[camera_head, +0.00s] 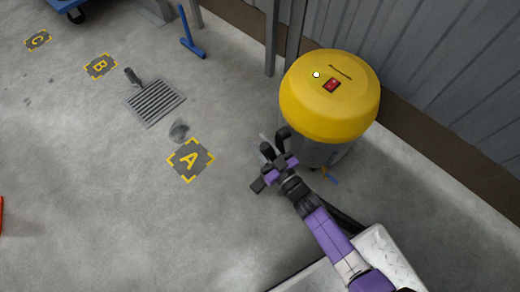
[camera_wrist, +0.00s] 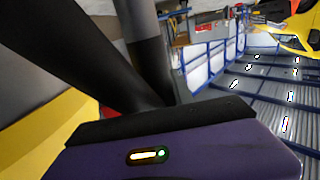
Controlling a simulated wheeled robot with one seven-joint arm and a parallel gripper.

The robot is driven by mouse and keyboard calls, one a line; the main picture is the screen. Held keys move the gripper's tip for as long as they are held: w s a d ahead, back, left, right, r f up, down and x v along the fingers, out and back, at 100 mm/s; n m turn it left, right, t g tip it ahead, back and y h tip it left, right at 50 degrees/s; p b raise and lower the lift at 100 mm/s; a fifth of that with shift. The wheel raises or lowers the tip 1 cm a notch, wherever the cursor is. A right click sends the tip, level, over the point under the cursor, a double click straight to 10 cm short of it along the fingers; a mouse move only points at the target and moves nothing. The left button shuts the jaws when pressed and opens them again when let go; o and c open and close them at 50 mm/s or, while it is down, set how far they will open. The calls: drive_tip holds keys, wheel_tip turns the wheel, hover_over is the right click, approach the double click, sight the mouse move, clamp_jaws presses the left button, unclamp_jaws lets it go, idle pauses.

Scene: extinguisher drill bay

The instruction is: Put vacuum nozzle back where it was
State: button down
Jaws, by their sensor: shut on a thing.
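My gripper (camera_head: 273,146), with purple parts and black fingers, is shut on a slim thing that I take to be the vacuum nozzle. In the wrist view a grey tube with a black lower part (camera_wrist: 139,20) stands beside the dark finger; this appears to be the nozzle. In the head view the nozzle is mostly hidden by my fingers, and its lower end cannot be made out. The vacuum (camera_head: 318,112), a grey drum with a yellow domed lid and a red switch, stands just right of my gripper.
Floor marks A (camera_head: 190,160), B (camera_head: 100,67) and C (camera_head: 37,40) lie to the left. A small grey cup-like thing (camera_head: 179,130) is by A. Beyond is a floor grate (camera_head: 158,104) with a dark-handled tool (camera_head: 132,76).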

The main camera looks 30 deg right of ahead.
drive_tip(key=shift+f+b, duration=0.85)
drive_tip(key=shift+f, duration=1)
drive_tip(key=shift+f, duration=0.15)
drive_tip(key=c, duration=1.1)
unclamp_jaws()
